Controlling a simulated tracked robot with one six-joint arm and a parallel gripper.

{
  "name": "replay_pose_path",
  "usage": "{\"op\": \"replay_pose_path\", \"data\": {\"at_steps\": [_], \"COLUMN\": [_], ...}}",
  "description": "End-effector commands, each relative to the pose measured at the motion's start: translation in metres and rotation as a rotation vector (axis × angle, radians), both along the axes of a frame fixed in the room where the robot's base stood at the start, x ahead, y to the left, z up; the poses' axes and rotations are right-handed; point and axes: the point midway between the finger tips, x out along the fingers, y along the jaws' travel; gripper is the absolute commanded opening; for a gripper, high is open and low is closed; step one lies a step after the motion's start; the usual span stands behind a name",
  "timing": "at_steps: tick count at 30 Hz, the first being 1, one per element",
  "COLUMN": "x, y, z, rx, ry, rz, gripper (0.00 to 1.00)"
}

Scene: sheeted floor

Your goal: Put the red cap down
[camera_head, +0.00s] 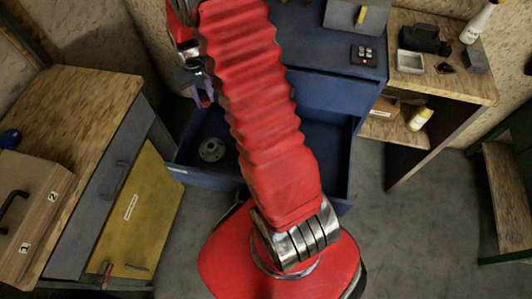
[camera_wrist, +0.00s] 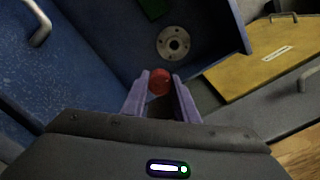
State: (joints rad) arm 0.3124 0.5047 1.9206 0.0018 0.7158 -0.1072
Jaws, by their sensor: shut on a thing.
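The red cap (camera_wrist: 159,82) is round and sits between the purple fingertips of my gripper (camera_wrist: 160,84) in the wrist view. My gripper is shut on it. In the head view the gripper (camera_head: 204,97) shows at the left of my red arm, above the back left part of the open blue drawer (camera_head: 207,181). The cap cannot be made out there. In the wrist view the cap appears in front of the drawer, and I cannot tell its height.
A grey metal flange (camera_head: 211,149) lies in the drawer; it also shows in the wrist view (camera_wrist: 173,43). A green thing (camera_wrist: 152,8) is near it. A yellow cabinet door (camera_head: 131,211) stands left. A wooden workbench (camera_head: 441,62) stands right. Grey floor (camera_head: 400,230) is clear.

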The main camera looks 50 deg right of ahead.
Motion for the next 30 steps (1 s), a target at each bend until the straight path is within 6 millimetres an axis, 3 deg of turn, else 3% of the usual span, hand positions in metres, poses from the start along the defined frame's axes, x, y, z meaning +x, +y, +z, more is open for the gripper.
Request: {"op": "replay_pose_path", "data": {"at_steps": [6, 12, 30], "x": [-0.037, -0.061, -0.069], "y": [-0.049, -0.075, -0.081], "z": [-0.034, -0.053, -0.058], "rx": [0.001, 0.0, -0.001], "ry": [0.004, 0.001, -0.001], "rz": [-0.084, -0.133, -0.094], "gripper": [0.0, 0.0, 0.0]}}
